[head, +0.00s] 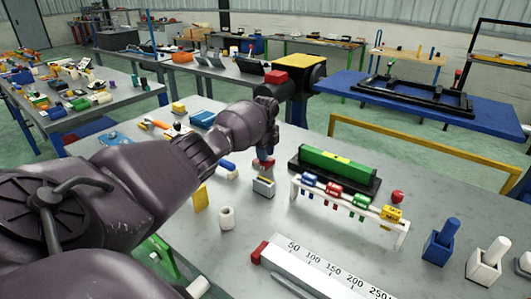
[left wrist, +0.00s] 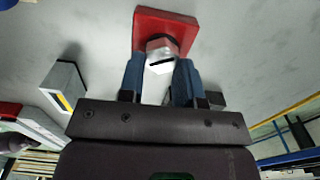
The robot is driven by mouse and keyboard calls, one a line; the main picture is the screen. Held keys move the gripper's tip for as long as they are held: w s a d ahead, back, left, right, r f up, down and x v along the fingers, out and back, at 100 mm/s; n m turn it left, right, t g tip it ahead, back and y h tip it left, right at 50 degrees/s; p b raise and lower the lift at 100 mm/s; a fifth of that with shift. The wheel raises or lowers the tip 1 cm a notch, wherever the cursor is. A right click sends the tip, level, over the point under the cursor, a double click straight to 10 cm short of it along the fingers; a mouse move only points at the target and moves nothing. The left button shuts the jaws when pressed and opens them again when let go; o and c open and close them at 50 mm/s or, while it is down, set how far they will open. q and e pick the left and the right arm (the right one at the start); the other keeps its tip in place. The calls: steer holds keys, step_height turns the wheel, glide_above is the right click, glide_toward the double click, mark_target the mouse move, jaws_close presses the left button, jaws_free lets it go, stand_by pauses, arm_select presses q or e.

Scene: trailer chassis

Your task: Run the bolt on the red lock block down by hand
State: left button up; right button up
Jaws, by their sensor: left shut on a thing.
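The red lock block (left wrist: 178,24) is a flat red piece beyond my left fingertips in the left wrist view. A pale hexagonal bolt head (left wrist: 160,55) with a dark slot stands out from it. My left gripper (left wrist: 160,72) has its blue fingers on both sides of the bolt, shut on it. In the head view my left gripper (head: 264,157) points down over the grey table, with a little red showing at its tips. The bolt is hidden there. I cannot tell how far the bolt is in. My right gripper is not in view.
A small grey block (head: 264,187) stands just below the gripper. A green bar on a black base (head: 336,161) and a white rack with coloured tags (head: 345,204) are to the right. A white roll (head: 227,217) and a ruler (head: 313,276) are nearer. Bare tabletop lies between.

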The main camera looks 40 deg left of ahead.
arm_select(q)
steer(key=shift+w+a+r, duration=0.1)
steer(key=shift+w+r, duration=0.05)
steer(key=shift+r, duration=0.25)
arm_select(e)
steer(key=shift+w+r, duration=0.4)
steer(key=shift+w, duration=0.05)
arm_select(q)
steer(key=o, duration=0.6)
steer(key=shift+o, duration=1.6)
steer(key=shift+f, duration=0.25)
step_height(320, 180, up, 11)
steer(key=p, duration=0.1)
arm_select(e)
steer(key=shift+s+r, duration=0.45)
